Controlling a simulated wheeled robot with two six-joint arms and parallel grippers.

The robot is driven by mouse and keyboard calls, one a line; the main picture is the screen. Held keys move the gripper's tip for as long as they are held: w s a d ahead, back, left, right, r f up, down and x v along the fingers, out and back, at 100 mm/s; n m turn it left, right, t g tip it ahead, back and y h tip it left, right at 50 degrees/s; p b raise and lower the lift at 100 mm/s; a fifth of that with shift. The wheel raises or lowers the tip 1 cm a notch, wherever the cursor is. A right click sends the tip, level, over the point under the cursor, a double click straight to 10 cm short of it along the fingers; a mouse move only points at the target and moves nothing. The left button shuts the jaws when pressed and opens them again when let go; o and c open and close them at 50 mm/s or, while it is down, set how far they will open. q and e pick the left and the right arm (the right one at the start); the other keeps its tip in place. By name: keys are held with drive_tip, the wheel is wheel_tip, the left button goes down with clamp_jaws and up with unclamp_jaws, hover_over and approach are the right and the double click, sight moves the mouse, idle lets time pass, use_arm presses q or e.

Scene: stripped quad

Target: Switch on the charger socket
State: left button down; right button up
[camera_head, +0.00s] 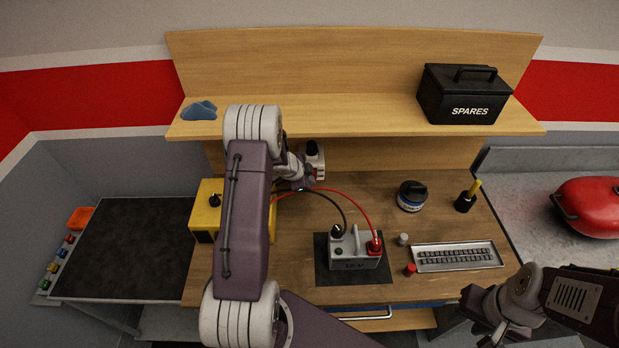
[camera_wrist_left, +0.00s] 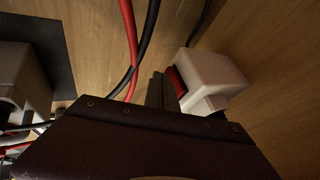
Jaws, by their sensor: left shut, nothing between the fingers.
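The charger socket is a white box (camera_wrist_left: 215,75) with a red rocker switch (camera_wrist_left: 177,82) on its side in the left wrist view. In the head view the socket (camera_head: 316,156) stands at the back of the bench, partly hidden by my left arm. My left gripper (camera_wrist_left: 160,90) is shut and empty, its fingertips right beside the red switch; I cannot tell if they touch. It also shows in the head view (camera_head: 306,178). The yellow charger (camera_head: 207,207) is partly behind my left arm. My right gripper (camera_head: 480,312) is at the lower right, away from the socket; its fingers are unclear.
A grey 12V battery (camera_head: 354,252) with red and black cables stands on a dark mat. A metal tray (camera_head: 455,266), a round tin (camera_head: 411,196) and a cup with a brush (camera_head: 465,201) are to its right. A shelf (camera_head: 350,113) overhangs the back, bearing a black SPARES box (camera_head: 464,95).

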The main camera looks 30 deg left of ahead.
use_arm(q)
drive_tip(key=shift+w+a+f+p, duration=0.1)
drive_tip(key=shift+w+a+p, duration=0.1)
drive_tip(key=shift+p, duration=0.25)
